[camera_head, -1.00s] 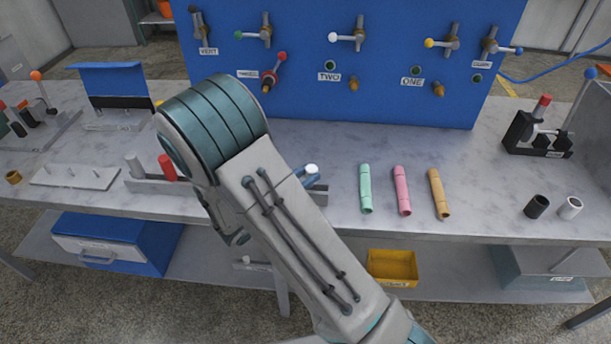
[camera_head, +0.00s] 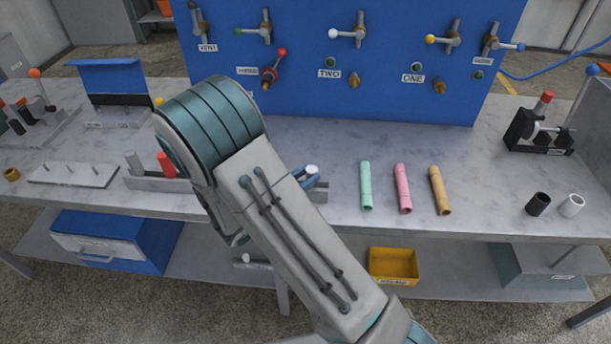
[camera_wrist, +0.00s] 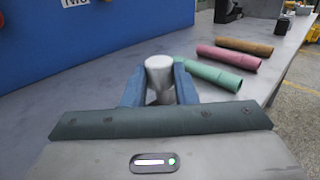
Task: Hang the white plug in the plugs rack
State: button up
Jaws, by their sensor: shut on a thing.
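The white plug (camera_wrist: 159,66) is a short pale cylinder, upright between the two blue fingers of my gripper (camera_wrist: 158,84) in the wrist view. The fingers are shut on it. In the head view only the plug's white top (camera_head: 312,169) and a bit of blue finger show past my arm. The plugs rack (camera_head: 150,184) is a low grey bar near the bench's front edge, holding a grey plug (camera_head: 134,163) and a red plug (camera_head: 167,165). My arm covers its middle. Its right end (camera_head: 319,194) shows close below the white plug; whether they touch is hidden.
Green (camera_head: 366,188), pink (camera_head: 402,189) and orange (camera_head: 439,190) tubes lie right of my gripper. Black (camera_head: 537,204) and white (camera_head: 571,206) hollow cylinders stand farther right. A blue valve panel (camera_head: 380,95) rises behind. A pegged plate (camera_head: 75,174) lies left.

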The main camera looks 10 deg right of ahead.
jog(key=shift+f+b, duration=0.55)
jog(key=shift+f, duration=0.35)
jog(key=o, duration=1)
jog(key=shift+o, duration=0.2)
jog(key=shift+a, duration=0.1)
jog(key=b+v, duration=0.1)
jog(key=v, duration=1.2)
jog(key=shift+s+a+r, duration=0.15)
jog(key=shift+s+a, duration=0.1)
jog(key=shift+a, duration=0.05)
